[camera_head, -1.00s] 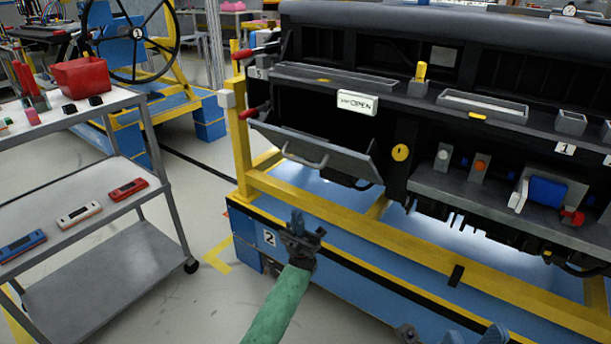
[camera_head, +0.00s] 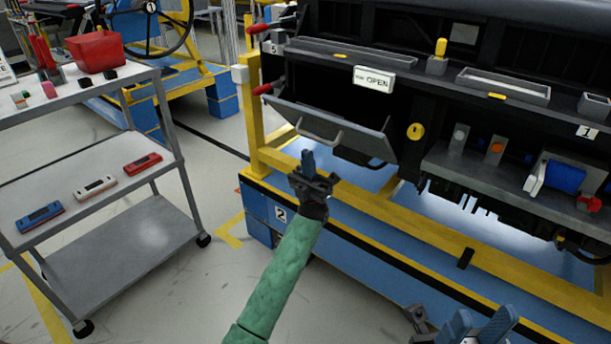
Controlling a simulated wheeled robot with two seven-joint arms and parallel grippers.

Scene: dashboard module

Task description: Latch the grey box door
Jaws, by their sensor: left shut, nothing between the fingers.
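The grey box door (camera_head: 355,137) hangs open, tilted down and outward from the dark compartment at the left of the dashboard. Its curved handle (camera_head: 322,137) is on its outer face. My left gripper (camera_head: 308,157) is shut and empty, pointing up just below the door's handle in the picture. I cannot tell whether it touches the door; a gap seems to show. My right gripper (camera_head: 478,326) is at the bottom edge, partly cut off, with its two blue fingers apart and nothing seen between them.
A yellow frame rail (camera_head: 375,230) on a blue base runs below the dashboard. A small OPEN sign (camera_head: 374,80) and a yellow round knob (camera_head: 415,131) are near the door. A grey cart (camera_head: 130,250) with a red bin (camera_head: 96,51) stands left. Floor is free between cart and frame.

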